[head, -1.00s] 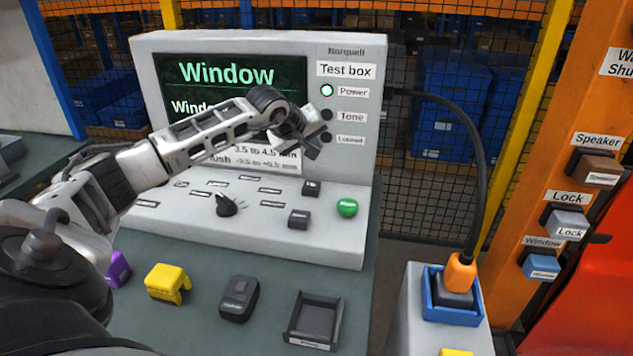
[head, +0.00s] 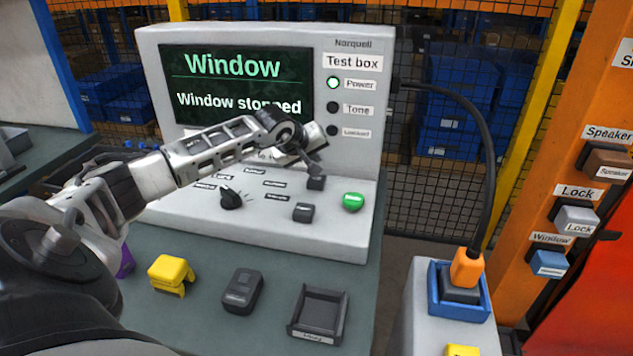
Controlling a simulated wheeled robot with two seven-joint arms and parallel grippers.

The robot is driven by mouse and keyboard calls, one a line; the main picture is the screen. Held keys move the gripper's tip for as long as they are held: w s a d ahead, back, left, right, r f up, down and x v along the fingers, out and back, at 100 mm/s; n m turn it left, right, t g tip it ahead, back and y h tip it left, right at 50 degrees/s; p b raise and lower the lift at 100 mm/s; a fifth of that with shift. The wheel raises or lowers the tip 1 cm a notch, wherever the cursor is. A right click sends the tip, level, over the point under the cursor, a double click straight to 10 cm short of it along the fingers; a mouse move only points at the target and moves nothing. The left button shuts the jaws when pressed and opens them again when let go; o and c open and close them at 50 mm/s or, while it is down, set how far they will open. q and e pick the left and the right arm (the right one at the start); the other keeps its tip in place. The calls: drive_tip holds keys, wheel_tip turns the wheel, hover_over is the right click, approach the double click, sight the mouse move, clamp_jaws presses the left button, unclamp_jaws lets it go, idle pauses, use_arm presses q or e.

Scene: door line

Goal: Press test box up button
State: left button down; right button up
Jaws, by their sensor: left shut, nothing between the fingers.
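The test box (head: 362,185) stands on the bench with its screen (head: 236,85) reading "Window" and "Window stopped". On its sloped panel are an upper dark button (head: 316,182), a lower dark button (head: 303,213), a green button (head: 353,201) and a black knob (head: 231,198). The button labels are too small to read. My left gripper (head: 317,170) is shut and empty, tips pointing down just above the upper dark button; I cannot tell if it touches. My left arm hides the lower screen area and part of the panel. My right gripper is not in view.
On the bench in front lie a yellow clip-like part (head: 172,274), a dark remote-like fob (head: 243,291) and a dark tray (head: 319,314). A black cable runs from the box to an orange plug (head: 466,267) in a blue holder. Labelled switches are on the orange post (head: 560,190).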

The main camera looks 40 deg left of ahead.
sight(315, 181)
use_arm(q)
drive_tip(key=shift+f+b, duration=0.55)
drive_tip(key=shift+f, duration=0.35)
drive_tip(key=shift+f+b, duration=0.5)
drive_tip(key=shift+f, duration=0.05)
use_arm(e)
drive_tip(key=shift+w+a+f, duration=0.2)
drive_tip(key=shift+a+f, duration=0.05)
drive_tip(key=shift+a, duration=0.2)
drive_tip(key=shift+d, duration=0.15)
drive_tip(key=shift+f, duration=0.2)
use_arm(q)
drive_tip(key=shift+f+b, duration=0.45)
drive_tip(key=shift+b, duration=0.1)
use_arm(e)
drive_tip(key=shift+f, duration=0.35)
